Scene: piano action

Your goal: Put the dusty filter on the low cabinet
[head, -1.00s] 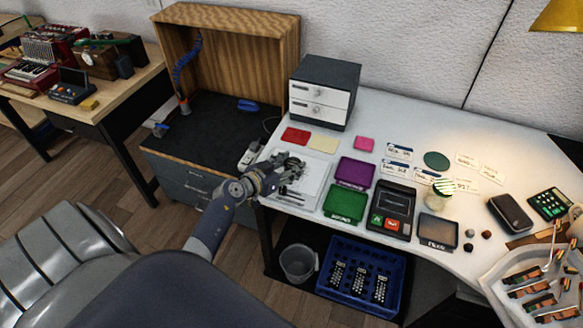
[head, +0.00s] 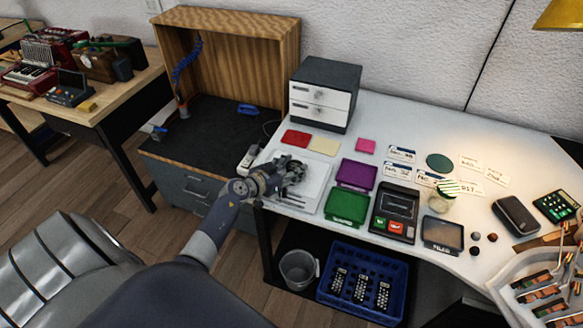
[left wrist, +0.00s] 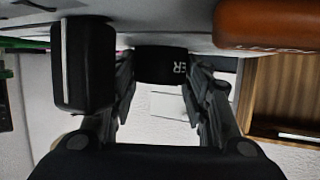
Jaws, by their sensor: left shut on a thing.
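My left gripper (head: 296,172) is over the white tray (head: 318,176) at the left end of the desk. In the left wrist view its two fingers (left wrist: 165,85) are closed on a small dark block showing the letters "ER", which I take for the dusty filter (left wrist: 163,66). In the head view the gripper mostly hides this block. The low cabinet (head: 222,122), with a black top and grey drawers, stands to the left of the desk, with a wooden back panel behind it. My right gripper is not in view.
A blue tool (head: 247,109) and a blue hose (head: 186,62) are on the cabinet; much of its top is bare. A drawer box (head: 322,92) stands at the back of the desk. Purple (head: 356,174) and green (head: 347,206) trays lie right of the gripper.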

